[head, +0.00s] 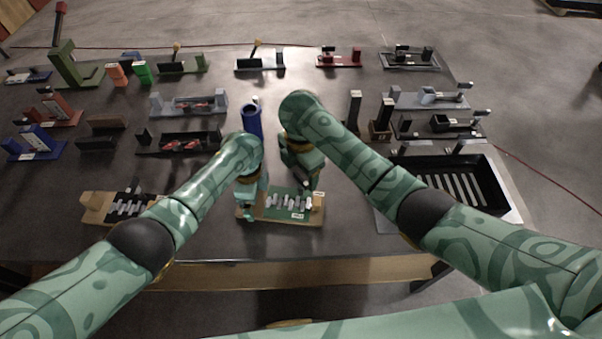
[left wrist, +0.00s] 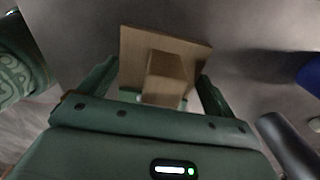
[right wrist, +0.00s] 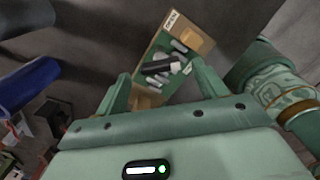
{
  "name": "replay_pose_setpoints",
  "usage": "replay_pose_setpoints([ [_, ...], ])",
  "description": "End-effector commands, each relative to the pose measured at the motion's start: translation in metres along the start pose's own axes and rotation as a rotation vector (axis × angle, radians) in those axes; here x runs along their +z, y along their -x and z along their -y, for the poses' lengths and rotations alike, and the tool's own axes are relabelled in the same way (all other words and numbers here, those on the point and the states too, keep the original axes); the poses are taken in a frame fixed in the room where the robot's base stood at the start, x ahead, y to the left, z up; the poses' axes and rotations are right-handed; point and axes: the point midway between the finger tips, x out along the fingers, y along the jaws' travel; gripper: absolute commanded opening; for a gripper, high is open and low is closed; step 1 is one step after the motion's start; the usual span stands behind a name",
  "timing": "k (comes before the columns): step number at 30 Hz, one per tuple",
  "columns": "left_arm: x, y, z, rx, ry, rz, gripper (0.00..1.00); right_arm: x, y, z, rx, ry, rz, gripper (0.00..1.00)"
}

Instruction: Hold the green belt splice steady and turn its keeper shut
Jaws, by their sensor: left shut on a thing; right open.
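The green belt splice (head: 275,213) lies on the front middle of the dark table, a green strip with several grey clips on a wooden base. My left gripper (head: 247,209) is at its left end, shut on a wooden block (left wrist: 166,72) that shows between its fingers in the left wrist view. My right gripper (head: 307,184) is open above the right part of the splice. In the right wrist view a dark keeper bar (right wrist: 160,67) lies across the green strip between the open fingers, apart from them. My fingers partly hide the splice in the head view.
A similar splice with a black strip (head: 127,208) lies to the left. A blue cylinder (head: 251,118) stands behind my left gripper. A black ribbed tray (head: 400,174) is at the right. Several fixtures fill the back; the table front around the splice is clear.

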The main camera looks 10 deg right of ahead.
Motion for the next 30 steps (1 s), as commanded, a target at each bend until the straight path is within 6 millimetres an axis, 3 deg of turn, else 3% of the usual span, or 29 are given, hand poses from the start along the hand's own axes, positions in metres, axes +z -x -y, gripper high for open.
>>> replay_pose_setpoints([
  [6, 0.000, 0.000, 0.000, -0.001, 0.000, 0.000, 0.52, 0.000, -0.019, 0.000, 0.000, -0.001, -0.001, 0.71],
  [14, 0.000, 0.000, 0.000, -0.001, 0.000, 0.000, 0.52, 0.000, -0.020, 0.000, 0.001, -0.001, -0.001, 0.71],
  [19, 0.000, 0.000, 0.000, -0.001, 0.000, 0.000, 0.52, 0.000, -0.020, 0.000, 0.001, -0.001, -0.001, 0.26],
  [30, 0.000, 0.000, 0.000, -0.001, -0.001, 0.000, 0.52, 0.000, -0.019, -0.001, 0.002, -0.047, -0.001, 0.26],
])
